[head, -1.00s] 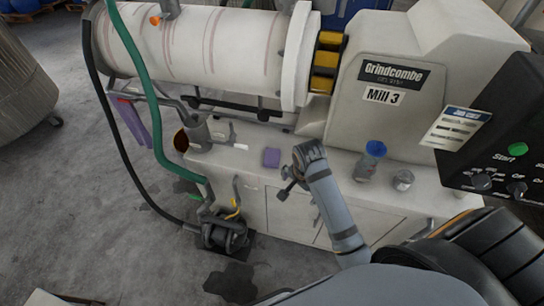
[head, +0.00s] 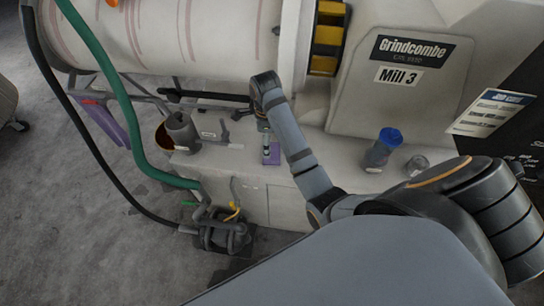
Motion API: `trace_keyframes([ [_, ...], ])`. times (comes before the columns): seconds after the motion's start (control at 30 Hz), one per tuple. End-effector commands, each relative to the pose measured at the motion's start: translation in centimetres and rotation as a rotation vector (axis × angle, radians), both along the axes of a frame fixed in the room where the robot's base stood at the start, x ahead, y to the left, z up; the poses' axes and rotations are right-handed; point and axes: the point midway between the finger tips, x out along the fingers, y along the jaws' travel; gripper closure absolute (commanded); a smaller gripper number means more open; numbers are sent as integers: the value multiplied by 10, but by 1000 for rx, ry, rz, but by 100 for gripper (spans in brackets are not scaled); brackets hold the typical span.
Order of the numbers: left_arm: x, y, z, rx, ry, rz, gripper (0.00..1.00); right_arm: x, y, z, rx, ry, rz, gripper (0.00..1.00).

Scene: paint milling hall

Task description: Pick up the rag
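My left gripper is out of view.
Another purple cloth (head: 106,124) hangs at the left. A round pot (head: 180,131) stands left of the rag. A blue-capped jar (head: 381,149) and a clear glass (head: 416,164) stand to the right. A green hose (head: 120,95) runs down to a pump (head: 222,235).

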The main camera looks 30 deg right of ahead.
Motion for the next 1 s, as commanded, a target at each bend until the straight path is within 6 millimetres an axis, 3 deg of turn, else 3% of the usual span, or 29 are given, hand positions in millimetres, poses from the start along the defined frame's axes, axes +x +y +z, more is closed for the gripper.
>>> trace_keyframes([
  [0.03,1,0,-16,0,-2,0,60,0,0,-16,0,-1,0,0],
  [0.2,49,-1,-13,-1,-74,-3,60,0,-1,-17,-1,-2,1,0],
  [0.33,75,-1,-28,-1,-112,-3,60,0,-4,-39,-2,0,0,0],
  [0.4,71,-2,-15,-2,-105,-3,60,-1,-7,-43,0,4,1,0],
  [0.63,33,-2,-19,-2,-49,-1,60,0,-6,-66,0,-1,1,0],
  [0.8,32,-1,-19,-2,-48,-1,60,0,-6,-66,0,-1,1,0],
  [1.0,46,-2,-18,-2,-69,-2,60,0,-6,-66,0,-1,1,27],
])
